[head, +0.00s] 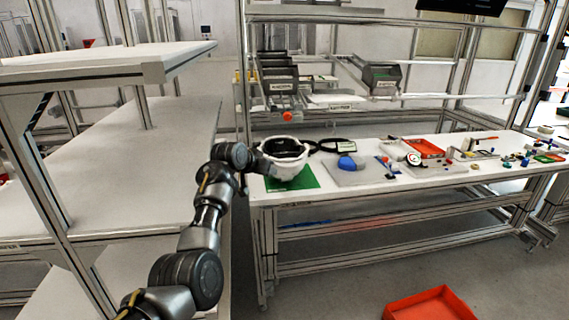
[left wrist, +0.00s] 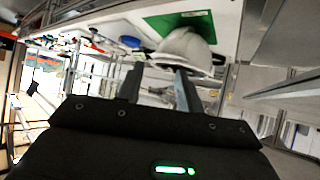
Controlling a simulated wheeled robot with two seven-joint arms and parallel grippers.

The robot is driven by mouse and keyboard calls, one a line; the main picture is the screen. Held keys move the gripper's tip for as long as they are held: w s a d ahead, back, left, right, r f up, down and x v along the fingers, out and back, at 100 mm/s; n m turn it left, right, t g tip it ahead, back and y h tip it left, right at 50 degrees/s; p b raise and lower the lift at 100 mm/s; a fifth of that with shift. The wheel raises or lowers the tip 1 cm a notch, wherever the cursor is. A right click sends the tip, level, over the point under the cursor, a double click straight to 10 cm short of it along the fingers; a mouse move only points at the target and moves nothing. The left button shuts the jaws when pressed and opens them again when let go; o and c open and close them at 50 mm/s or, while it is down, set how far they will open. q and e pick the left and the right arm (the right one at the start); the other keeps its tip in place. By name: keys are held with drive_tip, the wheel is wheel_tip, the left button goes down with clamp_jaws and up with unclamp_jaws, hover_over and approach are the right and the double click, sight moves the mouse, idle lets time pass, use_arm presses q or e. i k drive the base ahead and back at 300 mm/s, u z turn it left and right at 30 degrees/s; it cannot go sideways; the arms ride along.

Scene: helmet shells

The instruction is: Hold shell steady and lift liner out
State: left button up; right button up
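The white helmet shell (head: 271,165) sits open side up on a green mat (head: 303,181) at the table's left end. Its dark liner (head: 285,148) shows inside the opening. My left arm reaches up to the shell's left side in the head view, where the fingers are hard to make out. In the left wrist view my left gripper (left wrist: 159,74) has its two fingers apart. The shell (left wrist: 187,46) shows just beyond the fingertips, with part of its rim in line with the gap. I cannot tell whether they touch. My right gripper is not in view.
A black strap-like item (head: 332,145) lies right of the shell. A grey board with a blue object (head: 347,162) stands beside it. Several small parts and a red tray (head: 424,148) are farther right. A shelf rack (head: 160,68) stands close on the left.

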sight(279, 148)
drive_tip(key=i, duration=1)
